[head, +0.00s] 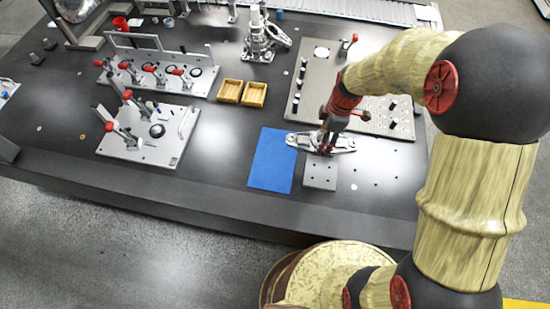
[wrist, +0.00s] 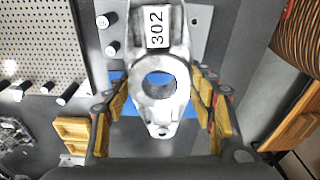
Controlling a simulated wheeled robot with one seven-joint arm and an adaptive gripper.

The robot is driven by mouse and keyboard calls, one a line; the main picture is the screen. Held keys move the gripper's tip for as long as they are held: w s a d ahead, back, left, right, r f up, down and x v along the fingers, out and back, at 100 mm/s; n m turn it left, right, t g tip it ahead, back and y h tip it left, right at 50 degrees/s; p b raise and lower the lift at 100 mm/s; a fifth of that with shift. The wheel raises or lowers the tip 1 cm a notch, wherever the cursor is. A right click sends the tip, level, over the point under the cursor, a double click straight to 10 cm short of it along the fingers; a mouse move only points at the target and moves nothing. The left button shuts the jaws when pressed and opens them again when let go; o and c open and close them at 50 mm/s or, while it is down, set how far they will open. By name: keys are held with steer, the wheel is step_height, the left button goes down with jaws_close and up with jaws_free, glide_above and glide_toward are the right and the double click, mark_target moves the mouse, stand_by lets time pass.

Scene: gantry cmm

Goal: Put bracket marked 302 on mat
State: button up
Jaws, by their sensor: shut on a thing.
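The silver bracket marked 302 (head: 343,145) is in my gripper (head: 326,146), above the table. The wrist view shows its ring, its pointed end and the white label 302 (wrist: 157,27). My gripper's fingers (wrist: 159,88) are shut on the bracket, one on each side of the ring. The blue mat (head: 271,167) lies flat and bare on the dark table. The bracket's left end overlaps the mat's right edge in the head view. In the wrist view the mat (wrist: 127,107) shows partly below the bracket, which hides much of it.
A small grey block with holes (head: 320,176) stands just right of the mat. A perforated plate with pegs (head: 305,80) lies behind. Two yellow trays (head: 229,91) and fixtures with red-tipped clamps (head: 150,150) stand to the left.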

mark_target(316, 146)
steer(key=s+n, duration=0.1)
steer(key=n, duration=0.1)
steer(key=a+n, duration=0.1)
steer(key=n, duration=0.1)
steer(key=s+a+n, duration=0.1)
steer(key=n, duration=0.2)
steer(key=shift+s+a+f+g, duration=0.2)
steer(key=shift+s+f+g, duration=0.15)
steer(key=shift+g, duration=0.05)
steer(key=shift+n, duration=0.4)
steer(key=a+f+b, duration=0.1)
steer(key=a+f, duration=0.2)
steer(key=a, duration=0.1)
steer(key=s+a+f+b, duration=0.1)
steer(key=a+f+b, duration=0.1)
steer(key=a, duration=0.3)
steer(key=a+f+b, duration=0.2)
steer(key=a+f, duration=0.2)
steer(key=shift+s+a+f, duration=0.15)
steer(key=shift+s+a, duration=0.1)
steer(key=shift+a+f, duration=0.2)
steer(key=shift+f, duration=0.05)
steer(key=shift+a+f+b, duration=0.15)
steer(key=shift+f+b, duration=0.85)
steer(key=shift+f, duration=0.6)
steer(key=shift+f, duration=0.1)
